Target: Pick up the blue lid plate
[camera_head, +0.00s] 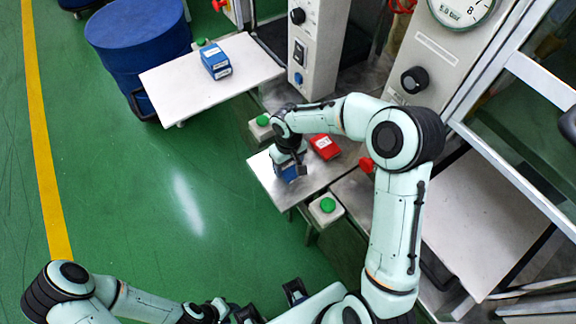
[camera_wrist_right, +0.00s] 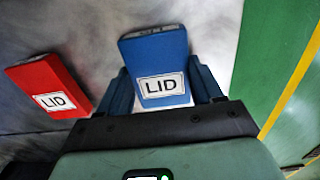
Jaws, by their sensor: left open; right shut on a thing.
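The blue lid plate (camera_wrist_right: 157,50), labelled LID, lies between the two fingers of my right gripper (camera_wrist_right: 163,84). The gripper is shut on it, with a finger along each side. In the head view my right gripper (camera_head: 289,166) is low at the small metal table, and the blue lid plate (camera_head: 287,173) is mostly hidden under it. I cannot tell whether the plate still touches the table. My left gripper (camera_head: 270,302) is open and empty at the bottom edge of the head view.
A red lid plate (camera_head: 325,147) lies beside the blue one on the small metal table (camera_head: 264,174). Green buttons (camera_head: 327,205) stand by the table's edges. A blue box (camera_head: 215,61) sits on a white table (camera_head: 170,88) next to a blue drum (camera_head: 135,55). Green floor at left is clear.

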